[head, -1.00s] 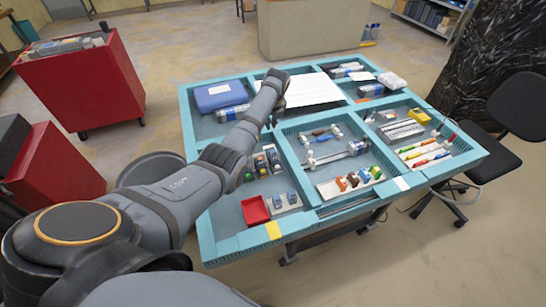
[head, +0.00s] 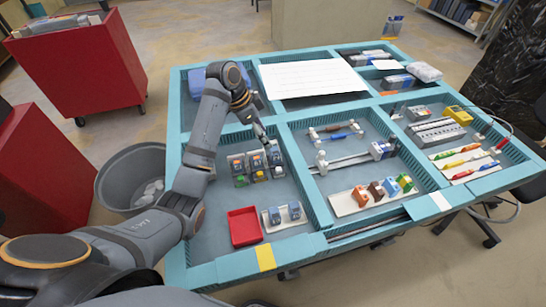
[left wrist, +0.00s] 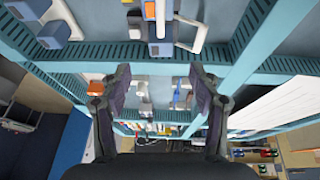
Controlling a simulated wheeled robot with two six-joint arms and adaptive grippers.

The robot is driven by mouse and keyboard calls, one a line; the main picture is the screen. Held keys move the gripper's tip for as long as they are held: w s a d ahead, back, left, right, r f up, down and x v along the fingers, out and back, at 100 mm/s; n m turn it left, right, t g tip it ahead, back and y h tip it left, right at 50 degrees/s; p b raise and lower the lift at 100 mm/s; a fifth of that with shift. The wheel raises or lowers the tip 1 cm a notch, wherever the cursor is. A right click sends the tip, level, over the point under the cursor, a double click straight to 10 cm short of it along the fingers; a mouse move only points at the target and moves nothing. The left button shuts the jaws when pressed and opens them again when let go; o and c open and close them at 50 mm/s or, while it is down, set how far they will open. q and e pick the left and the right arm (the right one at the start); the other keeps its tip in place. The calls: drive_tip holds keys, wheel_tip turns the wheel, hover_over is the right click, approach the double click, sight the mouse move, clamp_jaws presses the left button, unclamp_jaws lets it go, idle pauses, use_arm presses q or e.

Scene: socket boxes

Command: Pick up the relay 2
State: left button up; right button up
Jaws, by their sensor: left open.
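No label reading relay 2 is legible, so I cannot tell which block it is. Two blue-grey blocks (head: 283,213) stand on a white plate in the front left compartment. Behind them stand several dark grey modules (head: 257,165) with orange, green and yellow parts. A row of orange, brown, blue and green blocks (head: 376,192) sits on a plate in the middle compartment. My left gripper (head: 264,138) points down just above the rear of the grey modules. In the left wrist view (left wrist: 160,88), its fingers are spread with nothing held between them. My right gripper is out of view.
The teal divided table (head: 265,258) has raised walls between compartments. A red tray (head: 243,227) is beside the blue-grey blocks. A white sheet (head: 312,77) lies at the back. A grey bin (head: 125,182) and a red cabinet (head: 80,62) stand left of the table.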

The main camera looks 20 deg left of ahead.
sight(274, 151)
use_arm(q)
drive_tip(key=p+x, duration=0.1)
drive_tip(key=x, duration=0.2)
drive_tip(key=shift+w+d+f, duration=0.1)
drive_tip(key=shift+f, duration=0.15)
drive_tip(key=p+x, duration=0.1)
drive_tip(key=x, duration=0.3)
drive_tip(key=shift+f, duration=0.3)
clamp_jaws()
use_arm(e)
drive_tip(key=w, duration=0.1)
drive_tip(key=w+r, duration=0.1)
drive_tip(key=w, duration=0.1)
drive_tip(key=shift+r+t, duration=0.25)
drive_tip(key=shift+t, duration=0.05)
use_arm(q)
drive_tip(key=shift+r, duration=0.1)
